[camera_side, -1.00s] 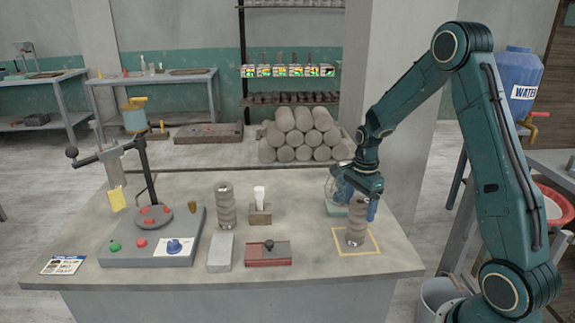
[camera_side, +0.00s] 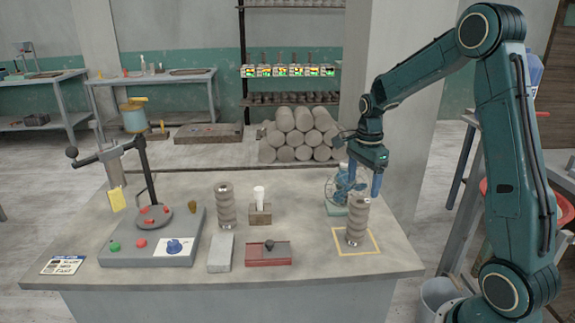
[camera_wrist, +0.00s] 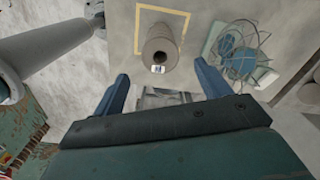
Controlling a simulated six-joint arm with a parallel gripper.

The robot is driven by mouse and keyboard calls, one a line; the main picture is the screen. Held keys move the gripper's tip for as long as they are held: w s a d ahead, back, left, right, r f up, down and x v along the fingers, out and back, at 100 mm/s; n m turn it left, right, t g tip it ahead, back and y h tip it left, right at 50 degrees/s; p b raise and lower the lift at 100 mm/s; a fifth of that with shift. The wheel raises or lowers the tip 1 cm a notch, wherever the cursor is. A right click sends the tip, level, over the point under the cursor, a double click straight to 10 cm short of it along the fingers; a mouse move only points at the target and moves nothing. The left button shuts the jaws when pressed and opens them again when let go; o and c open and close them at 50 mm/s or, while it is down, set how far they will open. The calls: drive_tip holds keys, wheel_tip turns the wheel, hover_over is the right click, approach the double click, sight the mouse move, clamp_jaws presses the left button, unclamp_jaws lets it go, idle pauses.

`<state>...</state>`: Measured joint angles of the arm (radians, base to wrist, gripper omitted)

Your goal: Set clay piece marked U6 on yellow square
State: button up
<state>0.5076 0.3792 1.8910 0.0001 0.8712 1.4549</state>
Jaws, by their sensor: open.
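A grey ridged clay piece (camera_side: 357,219) stands upright inside the yellow square outline (camera_side: 341,254) at the right of the bench. In the wrist view the clay piece (camera_wrist: 160,42) is seen from above, with a small white label whose marking is too small to read. The yellow outline (camera_wrist: 186,20) shows around its base there. My gripper (camera_side: 363,186) is above the piece, open and empty. In the wrist view the fingers of my gripper (camera_wrist: 161,70) are spread apart, with the piece beyond them. A similar ridged clay piece (camera_side: 225,206) stands near the bench's middle.
A wire-caged fan (camera_side: 343,190) stands close behind the square. A grey block (camera_side: 220,253), a red-brown box (camera_side: 268,254) and a wooden holder (camera_side: 260,214) with a white item stand left of it. A lever machine (camera_side: 150,245) fills the bench's left.

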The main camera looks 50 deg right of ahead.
drive_tip(key=s+a+r+n+t, duration=0.2)
drive_tip(key=s+a+r+n, duration=0.4)
drive_tip(key=a+r+n, duration=0.15)
drive_tip(key=s+a+r+n+t, duration=0.2)
drive_tip(key=s+a+r+n, duration=0.4)
drive_tip(key=a+n, duration=0.25)
drive_tip(key=s+a+n+t, duration=0.1)
drive_tip(key=s+a+n, duration=0.3)
drive_tip(key=s+n, duration=0.2)
drive_tip(key=shift+s+a+t, duration=0.25)
drive_tip(key=shift+s+t, duration=0.05)
drive_tip(key=shift+s, duration=0.2)
